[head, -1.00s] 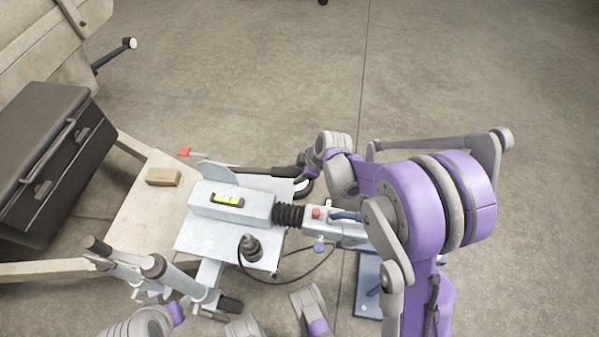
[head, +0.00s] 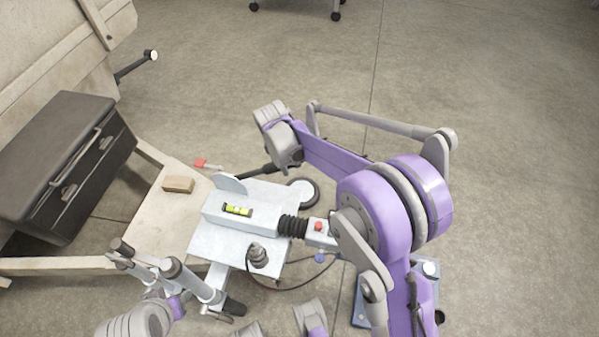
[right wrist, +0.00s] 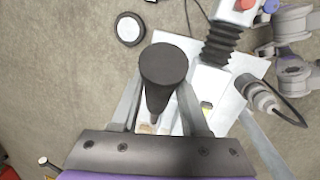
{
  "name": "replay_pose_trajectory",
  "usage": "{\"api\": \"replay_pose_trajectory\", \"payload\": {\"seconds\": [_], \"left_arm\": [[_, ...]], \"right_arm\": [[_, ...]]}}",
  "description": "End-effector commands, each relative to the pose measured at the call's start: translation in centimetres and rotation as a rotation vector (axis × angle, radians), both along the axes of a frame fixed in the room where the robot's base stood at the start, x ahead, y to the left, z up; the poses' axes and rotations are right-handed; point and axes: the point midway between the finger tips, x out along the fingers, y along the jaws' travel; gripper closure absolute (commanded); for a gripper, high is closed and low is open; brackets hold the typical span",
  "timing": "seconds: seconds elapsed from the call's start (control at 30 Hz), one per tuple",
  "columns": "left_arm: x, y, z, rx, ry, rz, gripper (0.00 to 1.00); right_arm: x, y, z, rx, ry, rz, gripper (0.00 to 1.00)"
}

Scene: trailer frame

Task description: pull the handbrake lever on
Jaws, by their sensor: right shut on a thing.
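The handbrake lever (head: 254,173) is a dark rod with a black grip beside the grey drawbar housing. In the head view it slants up to the right from the housing into my right gripper (head: 277,167), whose wrist hides the grip's end. In the right wrist view the black grip (right wrist: 163,66) stands between the two grey fingers of my right gripper (right wrist: 160,108), which is shut on it. The lever's pivot is hard to make out.
The drawbar housing (head: 219,216) carries a yellow-green level (head: 237,211). Black bellows (head: 292,226) and a coupling with a red button lie to its right. A small wheel (head: 304,192) is near the lever. A dark toolbox (head: 60,150) and a wooden block (head: 179,184) are left.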

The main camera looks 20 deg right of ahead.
Motion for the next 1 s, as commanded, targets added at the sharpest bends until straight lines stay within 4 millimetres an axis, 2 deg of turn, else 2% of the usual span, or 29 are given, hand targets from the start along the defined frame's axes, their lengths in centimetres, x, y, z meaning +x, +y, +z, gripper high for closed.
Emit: {"api": "replay_pose_trajectory", "payload": {"seconds": [0.03,0.1,0.4,0.7,1.0], "left_arm": [[0.0,0.0,0.9,0.0,-0.003,0.0,0.5],[0.0,0.0,1.5,0.0,-0.005,0.0,0.5],[0.0,0.0,3.1,0.0,-0.01,0.0,0.5],[0.1,0.0,3.9,0.0,-0.013,0.0,0.5],[0.1,0.0,4.0,0.0,-0.013,0.0,0.5]], "right_arm": [[0.7,1.0,1.5,-0.034,0.023,0.006,1.0],[1.5,2.0,2.7,-0.087,0.062,0.005,1.0],[4.1,5.4,6.0,-0.248,0.184,0.001,1.0],[5.5,7.2,7.3,-0.327,0.245,0.001,1.0],[5.9,7.7,7.6,-0.348,0.262,0.0,1.0]]}}
